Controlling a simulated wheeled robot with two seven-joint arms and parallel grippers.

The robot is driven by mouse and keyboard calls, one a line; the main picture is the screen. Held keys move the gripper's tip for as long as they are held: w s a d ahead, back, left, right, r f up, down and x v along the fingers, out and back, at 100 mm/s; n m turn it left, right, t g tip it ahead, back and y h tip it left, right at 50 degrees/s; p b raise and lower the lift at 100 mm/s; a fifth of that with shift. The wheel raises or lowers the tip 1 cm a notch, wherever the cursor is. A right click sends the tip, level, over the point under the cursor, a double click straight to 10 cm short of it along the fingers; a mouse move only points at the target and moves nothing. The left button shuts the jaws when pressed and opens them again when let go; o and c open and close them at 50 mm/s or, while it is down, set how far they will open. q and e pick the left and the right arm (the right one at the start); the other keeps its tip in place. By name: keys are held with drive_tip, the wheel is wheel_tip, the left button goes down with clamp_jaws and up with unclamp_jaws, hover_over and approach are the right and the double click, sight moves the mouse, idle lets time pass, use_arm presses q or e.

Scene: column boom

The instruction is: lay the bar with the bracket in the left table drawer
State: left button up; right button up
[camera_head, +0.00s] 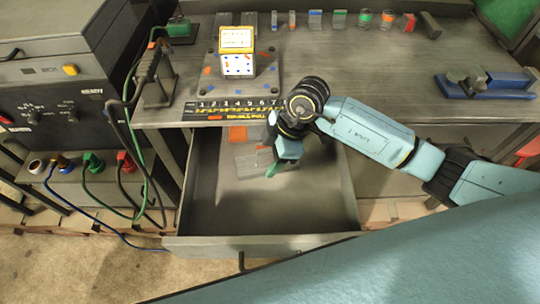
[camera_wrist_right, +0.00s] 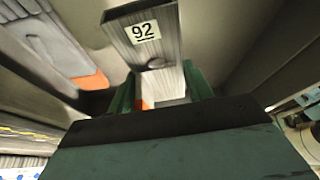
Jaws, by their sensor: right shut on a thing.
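The left table drawer (camera_head: 200,205) is pulled open below the table top. My right gripper (camera_head: 275,168) reaches down into it and is shut on the bar with the bracket. In the right wrist view the bar (camera_wrist_right: 158,50) is a grey metal piece with a white "92" label. It runs outward from between the green fingers of the gripper (camera_wrist_right: 160,95). In the head view a grey piece (camera_head: 250,160) shows beside the fingertips; the arm hides part of this area. I cannot tell whether the bar touches the drawer floor. My left gripper is not in view.
An orange piece (camera_head: 237,133) shows at the back of the drawer. The drawer's front half is bare. On the table top (camera_head: 320,75) stand a plate with a white-and-yellow box (camera_head: 238,64), several small blocks and a blue clamp-like device (camera_head: 485,84). A cabled console (camera_head: 60,115) stands left.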

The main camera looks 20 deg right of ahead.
drive_tip(key=shift+f+b, duration=0.65)
drive_tip(key=shift+f, duration=0.45)
drive_tip(key=shift+f+b, duration=0.3)
drive_tip(key=shift+b, duration=0.05)
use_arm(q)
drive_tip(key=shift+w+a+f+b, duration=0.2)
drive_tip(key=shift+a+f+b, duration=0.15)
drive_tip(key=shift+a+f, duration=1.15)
use_arm(e)
drive_tip(key=shift+f, duration=1.2)
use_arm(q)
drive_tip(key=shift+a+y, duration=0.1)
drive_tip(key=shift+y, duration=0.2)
use_arm(e)
drive_tip(key=o, duration=1.3)
drive_tip(key=shift+o, duration=0.4)
drive_tip(key=shift+f, duration=0.15)
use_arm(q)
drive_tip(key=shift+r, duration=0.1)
